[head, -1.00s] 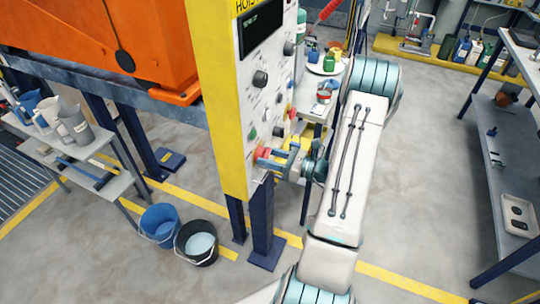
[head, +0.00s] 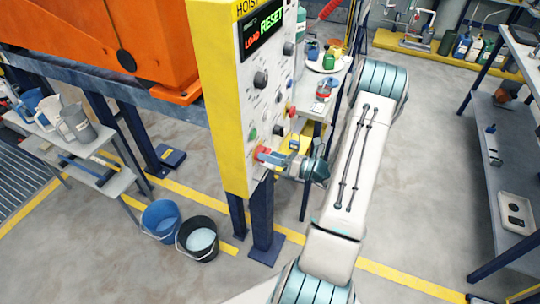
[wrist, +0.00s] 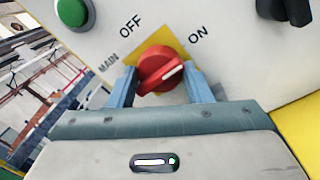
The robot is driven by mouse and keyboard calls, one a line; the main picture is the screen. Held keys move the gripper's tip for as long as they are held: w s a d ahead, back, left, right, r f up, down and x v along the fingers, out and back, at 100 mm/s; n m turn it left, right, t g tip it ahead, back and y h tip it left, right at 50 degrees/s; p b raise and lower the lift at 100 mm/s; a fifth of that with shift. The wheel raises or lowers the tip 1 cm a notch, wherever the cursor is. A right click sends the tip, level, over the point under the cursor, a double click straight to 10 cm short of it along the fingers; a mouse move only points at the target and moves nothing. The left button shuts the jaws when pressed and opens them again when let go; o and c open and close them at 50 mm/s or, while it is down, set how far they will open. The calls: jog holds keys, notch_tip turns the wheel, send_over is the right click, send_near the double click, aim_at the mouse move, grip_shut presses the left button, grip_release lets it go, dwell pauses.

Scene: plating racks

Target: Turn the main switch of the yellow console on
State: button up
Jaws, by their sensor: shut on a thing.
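The yellow console (head: 222,110) stands upright in the head view, with a white control face. Its display (head: 262,34) is lit and reads "LOAD RESET". The main switch (wrist: 158,70) is a red rotary knob on a yellow plate, marked MAIN, OFF and ON. The white mark on the knob points to the right, on the ON side. My gripper (head: 271,156) is at the lower part of the face, its two blue fingers shut on either side of the red knob. In the head view the fingers partly cover the knob.
A green button (wrist: 72,11) and a black knob (wrist: 288,10) are close to the main switch. A blue bucket (head: 160,221) and a black bucket (head: 197,241) stand on the floor below left. An orange hopper (head: 95,45) is left of the console.

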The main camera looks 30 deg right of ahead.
jog(key=o, duration=1)
jog(key=b+v, duration=0.3)
jog(key=v, duration=1.1)
jog(key=shift+w+a, duration=0.1)
